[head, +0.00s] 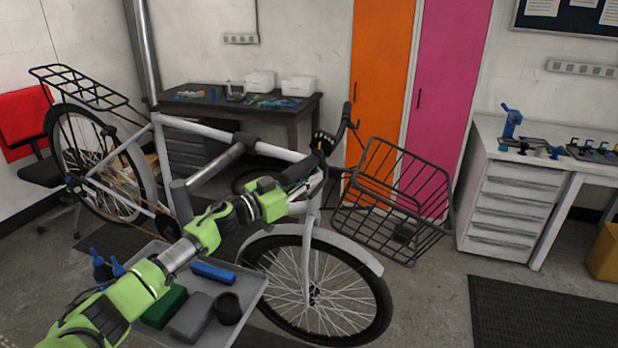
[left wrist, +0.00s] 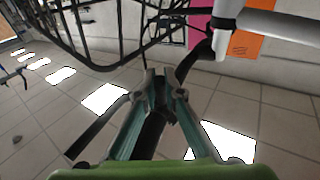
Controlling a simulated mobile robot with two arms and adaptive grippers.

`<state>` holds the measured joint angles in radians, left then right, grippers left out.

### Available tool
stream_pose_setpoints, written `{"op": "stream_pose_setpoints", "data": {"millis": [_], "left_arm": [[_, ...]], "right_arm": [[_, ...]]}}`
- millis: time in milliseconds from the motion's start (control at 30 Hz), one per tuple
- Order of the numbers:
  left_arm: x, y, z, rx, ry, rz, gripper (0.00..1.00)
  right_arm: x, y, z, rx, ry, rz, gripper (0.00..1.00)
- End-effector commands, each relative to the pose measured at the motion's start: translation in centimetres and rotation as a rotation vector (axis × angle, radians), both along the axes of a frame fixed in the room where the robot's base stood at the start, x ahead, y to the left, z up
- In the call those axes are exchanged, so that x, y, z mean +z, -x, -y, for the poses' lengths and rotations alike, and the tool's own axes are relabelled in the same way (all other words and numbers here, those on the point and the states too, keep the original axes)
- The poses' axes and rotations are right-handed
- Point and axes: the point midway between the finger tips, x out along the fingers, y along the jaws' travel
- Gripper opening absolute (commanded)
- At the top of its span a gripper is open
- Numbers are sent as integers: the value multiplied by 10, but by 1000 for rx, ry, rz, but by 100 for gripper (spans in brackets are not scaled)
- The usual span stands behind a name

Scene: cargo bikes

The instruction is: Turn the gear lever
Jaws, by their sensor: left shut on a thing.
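A light grey cargo bike stands in the middle of the head view, its front wheel (head: 316,290) turned toward me. Its black handlebar (head: 345,122) rises above the head tube. My left gripper (head: 308,180) reaches from the left to the handlebar area, just below a dark fitting (head: 322,141). In the left wrist view, the gripper's two fingers (left wrist: 158,92) are close together around a dark, bar-like part (left wrist: 152,135). I cannot tell whether this part is the gear lever or the handlebar grip; no separate lever stands out. My right gripper is not in view.
A black wire front basket (head: 395,200) is close to the right of the gripper. A tray (head: 245,295) with blocks and bottles lies below my left arm. A white workbench (head: 510,190) stands at the right.

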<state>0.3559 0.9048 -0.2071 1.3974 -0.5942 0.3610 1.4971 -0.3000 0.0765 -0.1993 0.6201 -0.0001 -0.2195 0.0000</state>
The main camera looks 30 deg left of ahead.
Motion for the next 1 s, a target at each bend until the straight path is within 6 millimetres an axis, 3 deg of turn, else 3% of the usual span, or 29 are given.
{"op": "stream_pose_setpoints", "data": {"millis": [467, 500, 533, 1000], "left_arm": [[0, -1, 4, 2, 79, 19, 0], [0, -1, 4, 2, 79, 19, 19], [0, -1, 4, 2, 79, 19, 26], [-2, 4, 3, 1, 77, 18, 26]], "right_arm": [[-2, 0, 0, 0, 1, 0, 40], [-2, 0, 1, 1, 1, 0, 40], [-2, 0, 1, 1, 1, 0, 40], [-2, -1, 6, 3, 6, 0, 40]]}}
